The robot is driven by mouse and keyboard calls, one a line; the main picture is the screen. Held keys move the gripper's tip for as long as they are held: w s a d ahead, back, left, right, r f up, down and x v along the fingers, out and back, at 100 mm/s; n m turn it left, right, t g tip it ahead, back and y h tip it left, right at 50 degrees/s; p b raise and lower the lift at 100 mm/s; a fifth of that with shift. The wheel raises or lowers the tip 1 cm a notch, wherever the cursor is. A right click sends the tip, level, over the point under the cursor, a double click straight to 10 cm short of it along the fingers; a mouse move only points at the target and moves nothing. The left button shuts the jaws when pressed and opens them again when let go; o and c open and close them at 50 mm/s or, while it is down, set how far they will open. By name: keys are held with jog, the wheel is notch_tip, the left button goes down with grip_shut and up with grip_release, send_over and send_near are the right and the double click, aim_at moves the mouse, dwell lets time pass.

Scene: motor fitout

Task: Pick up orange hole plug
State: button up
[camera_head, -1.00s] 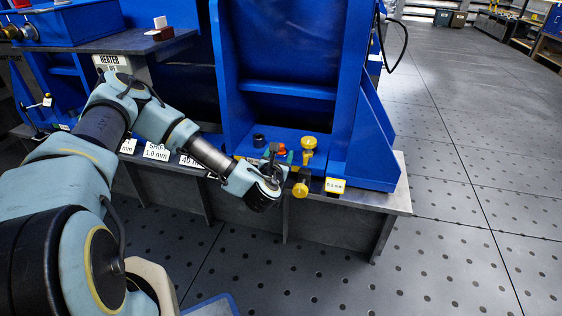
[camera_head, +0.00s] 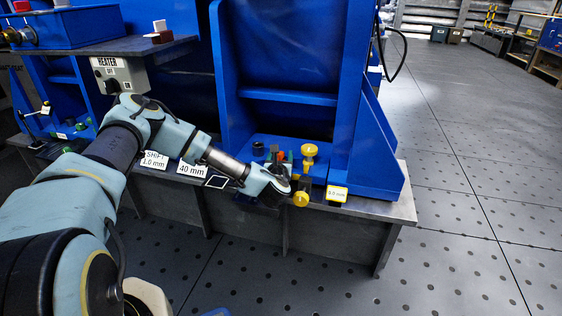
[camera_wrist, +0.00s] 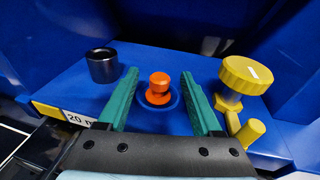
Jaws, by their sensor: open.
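The orange hole plug (camera_wrist: 158,88) stands upright on a blue ledge (camera_wrist: 75,87), inside a darker ring. In the wrist view it lies between the two green fingers of my gripper (camera_wrist: 162,85), with gaps on both sides. The gripper is open and not touching it. In the head view my gripper (camera_head: 281,165) is at the front of the blue fixture, and only a small orange part of the plug (camera_head: 281,156) shows behind it.
A black ring-shaped part (camera_wrist: 102,65) stands left of the plug. A yellow knob (camera_wrist: 246,75) stands close to the right finger, with a smaller yellow piece (camera_wrist: 249,131) nearer. Blue upright walls rise behind and at the right of the ledge. A heater box (camera_head: 118,74) is at the left.

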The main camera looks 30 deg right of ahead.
jog(key=shift+x, duration=0.95)
grip_shut()
